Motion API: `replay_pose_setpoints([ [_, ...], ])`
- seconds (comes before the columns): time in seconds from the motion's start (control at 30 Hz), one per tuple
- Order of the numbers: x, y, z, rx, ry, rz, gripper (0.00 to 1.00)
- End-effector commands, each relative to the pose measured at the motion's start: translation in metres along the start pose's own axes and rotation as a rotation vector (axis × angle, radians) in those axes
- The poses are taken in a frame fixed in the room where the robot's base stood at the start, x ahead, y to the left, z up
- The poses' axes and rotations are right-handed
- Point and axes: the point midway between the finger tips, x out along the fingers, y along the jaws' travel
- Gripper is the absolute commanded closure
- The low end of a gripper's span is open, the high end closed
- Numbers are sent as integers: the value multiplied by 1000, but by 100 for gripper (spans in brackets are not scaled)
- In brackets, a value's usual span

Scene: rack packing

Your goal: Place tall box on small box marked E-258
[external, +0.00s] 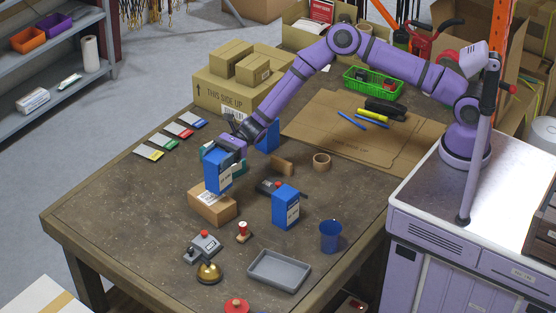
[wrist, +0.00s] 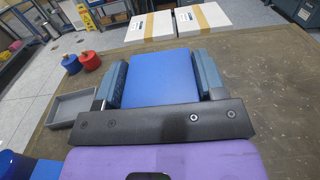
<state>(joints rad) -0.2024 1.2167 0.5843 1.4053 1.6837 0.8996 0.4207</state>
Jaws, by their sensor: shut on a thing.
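My gripper (external: 224,150) is shut on a tall blue box (external: 217,172) with a white label and holds it upright. The small brown cardboard box (external: 209,207) sits on the table directly below it. Its white label is too small to read and is partly covered by the blue box. The blue box's bottom is over or at the small box's top; I cannot tell whether they touch. In the wrist view the blue box (wrist: 160,78) fills the space between the two fingers, and the small box is hidden.
Another blue box (external: 286,208) stands right of the small box, beside a blue cup (external: 330,236). A further blue box (external: 268,135) stands behind. A grey tray (external: 279,270), brass bell (external: 208,272) and grey switch box (external: 203,246) lie in front.

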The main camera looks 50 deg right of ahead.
Motion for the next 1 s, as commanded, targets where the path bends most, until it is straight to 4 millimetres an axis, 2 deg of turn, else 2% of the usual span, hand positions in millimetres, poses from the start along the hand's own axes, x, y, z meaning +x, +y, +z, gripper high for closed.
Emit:
replay_pose_setpoints([
  [0.1,8,-13,-1,-3,-1,0,93],
  [0.4,15,-25,-6,1,0,0,93],
  [0.63,14,-25,-36,-1,0,1,93],
  [1.0,14,-25,-40,0,-1,0,93],
])
